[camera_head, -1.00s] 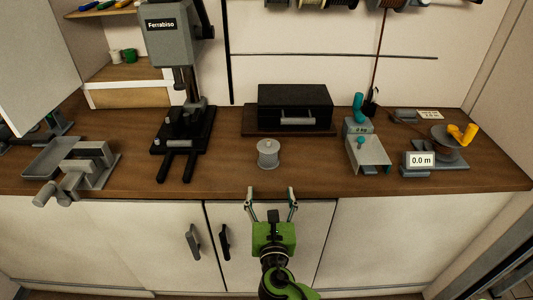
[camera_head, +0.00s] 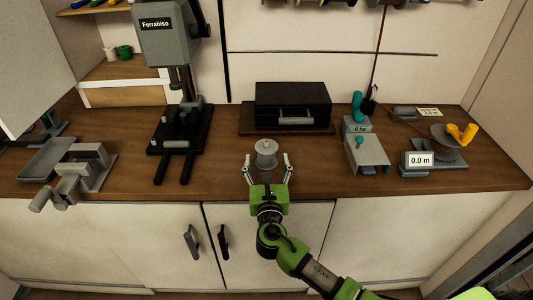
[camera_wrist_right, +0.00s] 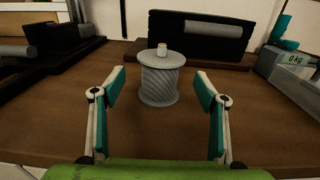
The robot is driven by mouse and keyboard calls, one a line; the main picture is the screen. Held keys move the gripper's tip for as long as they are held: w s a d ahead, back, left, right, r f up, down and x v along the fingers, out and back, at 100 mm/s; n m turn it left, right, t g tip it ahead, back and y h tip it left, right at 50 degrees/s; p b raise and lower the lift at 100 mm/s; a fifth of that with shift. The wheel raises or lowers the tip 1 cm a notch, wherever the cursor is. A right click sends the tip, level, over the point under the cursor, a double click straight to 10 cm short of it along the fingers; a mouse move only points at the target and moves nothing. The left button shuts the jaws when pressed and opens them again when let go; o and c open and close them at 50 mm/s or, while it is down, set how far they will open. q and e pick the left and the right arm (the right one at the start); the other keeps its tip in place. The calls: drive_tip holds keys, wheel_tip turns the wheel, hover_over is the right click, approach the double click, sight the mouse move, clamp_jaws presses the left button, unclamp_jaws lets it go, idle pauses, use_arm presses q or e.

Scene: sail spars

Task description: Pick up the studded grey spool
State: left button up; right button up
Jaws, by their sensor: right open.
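The grey spool (camera_head: 266,152) stands upright on the wooden worktop near its front edge, with a small stud on top. In the right wrist view the spool (camera_wrist_right: 160,82) has a ribbed side and sits ahead of the fingers, centred between them. My right gripper (camera_head: 267,160) is open, its two fingers pointing at the spool from the front, one on each side of its near part. In the right wrist view my right gripper (camera_wrist_right: 161,85) shows teal pads apart, not touching the spool. My left gripper is not in view.
A black box (camera_head: 292,106) stands on a board behind the spool. A drill press (camera_head: 181,130) is to the left, a scale (camera_head: 366,152) to the right. The worktop (camera_head: 228,165) is bare around the spool.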

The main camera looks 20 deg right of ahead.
sight(267, 150)
drive_tip(key=p+x, duration=0.1)
drive_tip(key=x, duration=0.4)
drive_tip(key=shift+r, duration=0.15)
drive_tip(key=shift+s, duration=0.1)
drive_tip(key=c, duration=1.3)
